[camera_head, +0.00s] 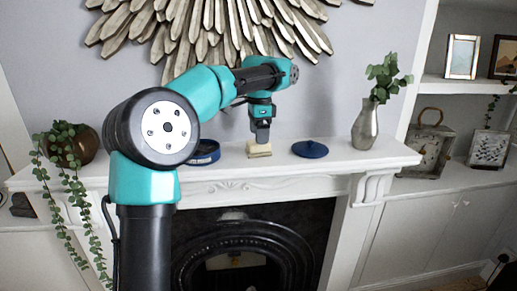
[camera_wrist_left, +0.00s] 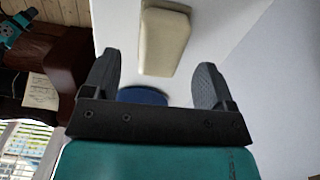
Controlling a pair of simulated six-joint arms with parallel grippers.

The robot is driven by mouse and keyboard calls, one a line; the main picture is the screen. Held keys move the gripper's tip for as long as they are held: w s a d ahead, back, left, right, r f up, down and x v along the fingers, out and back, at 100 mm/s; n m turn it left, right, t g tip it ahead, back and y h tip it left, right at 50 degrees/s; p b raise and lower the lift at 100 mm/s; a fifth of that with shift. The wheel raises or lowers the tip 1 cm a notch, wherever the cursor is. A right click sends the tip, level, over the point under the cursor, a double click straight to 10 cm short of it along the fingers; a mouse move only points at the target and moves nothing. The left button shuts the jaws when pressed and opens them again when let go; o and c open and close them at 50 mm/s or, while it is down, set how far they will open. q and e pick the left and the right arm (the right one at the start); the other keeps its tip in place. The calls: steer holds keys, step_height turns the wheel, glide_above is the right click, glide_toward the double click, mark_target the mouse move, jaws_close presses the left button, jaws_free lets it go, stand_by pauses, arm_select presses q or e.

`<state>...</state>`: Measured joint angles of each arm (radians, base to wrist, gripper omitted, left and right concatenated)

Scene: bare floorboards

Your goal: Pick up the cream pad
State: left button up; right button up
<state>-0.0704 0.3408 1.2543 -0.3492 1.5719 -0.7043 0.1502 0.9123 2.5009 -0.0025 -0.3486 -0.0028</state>
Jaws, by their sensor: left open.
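The cream pad (camera_head: 258,149) is a small pale block on the white mantel shelf in the head view. It also shows in the left wrist view (camera_wrist_left: 165,40), in the upper middle. My left gripper (camera_head: 262,137) points down directly over it in the head view. In the left wrist view my left gripper (camera_wrist_left: 158,62) has its two dark fingers spread wide apart. The near end of the pad appears in line with the gap between them, with space on both sides. Neither finger touches the pad. My right gripper is not seen.
On the mantel, a blue round container (camera_head: 205,153) is left of the pad, partly behind my arm. A blue lid (camera_head: 310,149) lies to the right, then a metal vase (camera_head: 366,126) with leaves. A trailing plant (camera_head: 72,145) is far left. A sunburst decoration (camera_head: 200,28) hangs above.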

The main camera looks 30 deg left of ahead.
mark_target(258, 147)
arm_select(q)
step_height(258, 147, down, 4)
steer(key=shift+a+f, duration=0.1)
steer(key=shift+f, duration=0.05)
stand_by(0.5)
steer(key=c, duration=0.9)
steer(key=shift+r, duration=0.2)
